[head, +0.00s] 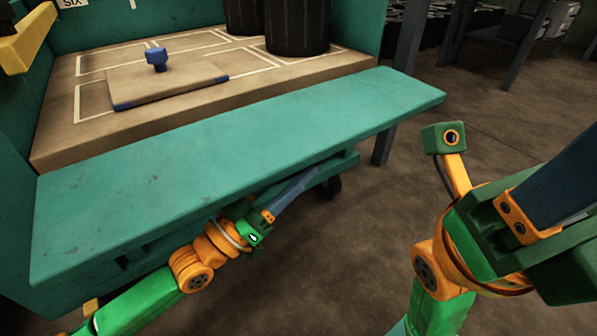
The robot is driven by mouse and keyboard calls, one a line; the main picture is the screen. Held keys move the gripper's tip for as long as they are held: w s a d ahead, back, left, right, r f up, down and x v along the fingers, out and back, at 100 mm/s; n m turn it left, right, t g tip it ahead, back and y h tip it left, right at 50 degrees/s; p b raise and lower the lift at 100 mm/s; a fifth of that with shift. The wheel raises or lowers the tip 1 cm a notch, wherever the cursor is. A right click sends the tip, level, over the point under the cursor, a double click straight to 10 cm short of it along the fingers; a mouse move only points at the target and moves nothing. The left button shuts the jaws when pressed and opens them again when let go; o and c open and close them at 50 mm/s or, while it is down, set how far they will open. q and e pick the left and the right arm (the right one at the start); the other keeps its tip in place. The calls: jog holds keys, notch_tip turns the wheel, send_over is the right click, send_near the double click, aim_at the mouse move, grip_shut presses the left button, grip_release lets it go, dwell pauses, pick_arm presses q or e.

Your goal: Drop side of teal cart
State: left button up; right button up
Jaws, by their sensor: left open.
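The teal cart (18,130) stands at the left, with a wooden deck (55,150) inside. Its long teal side panel (240,135) is tipped outward along the deck's near edge and does not stand upright. Its exact slope is hard to tell. My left gripper (298,186) is open and empty below the panel's near edge. Its blue-grey fingers point up and right under the panel, and I cannot tell whether they touch it. My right gripper (568,180) is at the right, apart from the cart. Its fingertips run out of the picture.
On the deck lie a flat board (170,84) with a blue knob (156,58) and dark ribbed cylinders (298,25) at the back. A yellow part (28,38) sits on the left wall. Dark posts (408,50) stand beyond the cart. The brown floor (345,255) between my arms is clear.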

pick_arm(q)
jog(key=shift+w+d+r, duration=0.2)
jog(key=shift+w+d, duration=0.05)
grip_shut()
dwell(1.3)
